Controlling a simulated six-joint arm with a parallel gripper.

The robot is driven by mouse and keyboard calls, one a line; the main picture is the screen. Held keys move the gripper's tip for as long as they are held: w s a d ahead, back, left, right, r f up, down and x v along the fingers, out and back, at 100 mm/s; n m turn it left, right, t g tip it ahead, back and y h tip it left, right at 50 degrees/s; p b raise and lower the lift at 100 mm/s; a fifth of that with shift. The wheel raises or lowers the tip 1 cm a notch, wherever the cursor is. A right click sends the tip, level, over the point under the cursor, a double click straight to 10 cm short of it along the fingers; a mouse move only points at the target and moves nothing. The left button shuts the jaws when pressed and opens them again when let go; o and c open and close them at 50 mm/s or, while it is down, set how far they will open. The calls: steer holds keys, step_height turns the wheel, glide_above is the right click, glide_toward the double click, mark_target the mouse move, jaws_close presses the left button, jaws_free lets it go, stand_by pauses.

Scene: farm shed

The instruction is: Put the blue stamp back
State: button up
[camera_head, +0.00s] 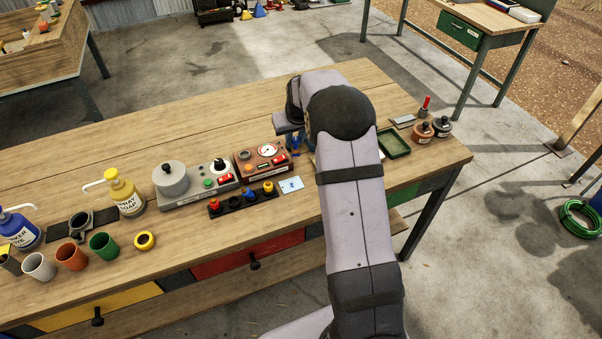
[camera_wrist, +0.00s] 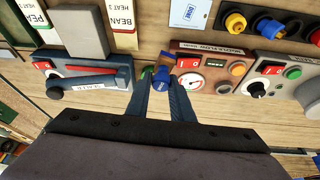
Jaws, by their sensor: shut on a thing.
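My gripper (camera_wrist: 160,88) is shut on the blue stamp (camera_wrist: 162,74), whose blue top shows between the fingertips in the wrist view. The stamp's lower end is hidden. The black stamp rack (camera_wrist: 283,13) is at the top right of the wrist view, apart from the gripper. The rack also shows in the head view (camera_head: 226,209), left of my arm, with red, black, blue and yellow parts along it. I cannot tell whether the blue part there is a stamp or a coloured slot. A white card (camera_head: 291,185) with a blue mark lies at the rack's right end.
A brown box with a dial (camera_head: 262,161) and a grey machine (camera_head: 198,184) stand behind the rack. A grey-blue sealer (camera_wrist: 88,75) is left of the fingers in the wrist view. A green tray (camera_head: 394,143) sits right of my arm. Cups and pump bottles stand at the left.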

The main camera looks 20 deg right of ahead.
steer(key=shift+m+h, duration=0.3)
steer(key=shift+m, duration=0.1)
steer(key=shift+w+d+f+p, duration=0.15)
steer(key=shift+w+d+f, duration=0.25)
steer(key=shift+f, duration=0.85)
steer(key=shift+w+d+f+p, duration=0.2)
steer(key=shift+d+f, duration=0.35)
steer(key=shift+f, duration=0.75)
steer(key=shift+w+d+f+p, duration=0.2)
steer(key=shift+d+f, duration=0.25)
steer(key=shift+f, duration=0.8)
steer(key=shift+w+f, duration=0.1)
steer(key=shift+f, duration=0.25)
steer(key=shift+f, duration=0.1)
steer(key=shift+f+b, duration=0.15)
steer(key=shift+b, duration=0.15)
steer(key=o, duration=0.6)
steer(key=shift+r, duration=0.2)
